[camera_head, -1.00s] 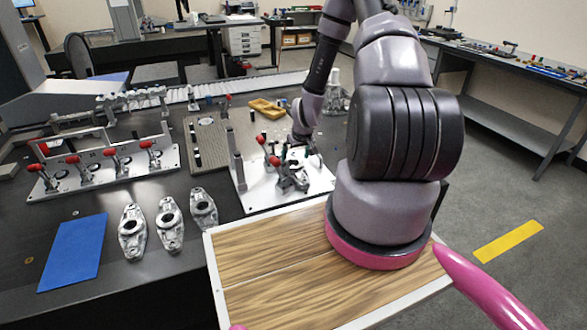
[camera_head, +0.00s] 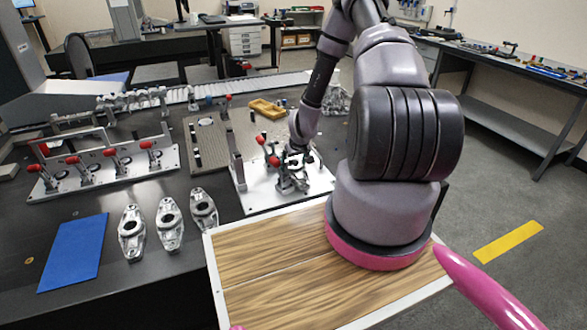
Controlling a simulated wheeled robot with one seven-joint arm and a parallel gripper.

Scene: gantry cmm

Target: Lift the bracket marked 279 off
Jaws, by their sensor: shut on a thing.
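A grey metal bracket (camera_head: 290,181) is in the white fixture plate (camera_head: 258,201) with red-tipped clamps, in the middle of the picture. My gripper (camera_head: 297,160) is over this fixture, its dark fingers shut on the bracket. The fingertips and part of the bracket are hard to make out among the clamps. I cannot tell whether the bracket is clear of its seat. Three similar brackets lie loose on the dark table: left (camera_head: 132,232), middle (camera_head: 169,224) and right (camera_head: 204,209). The number 279 is not readable on any bracket.
A longer fixture with red-handled clamps (camera_head: 110,175) stands on the left. A blue mat (camera_head: 73,252) lies at the front left, bare. A yellow tray (camera_head: 266,108) is behind the fixture. My wood-topped deck is in front.

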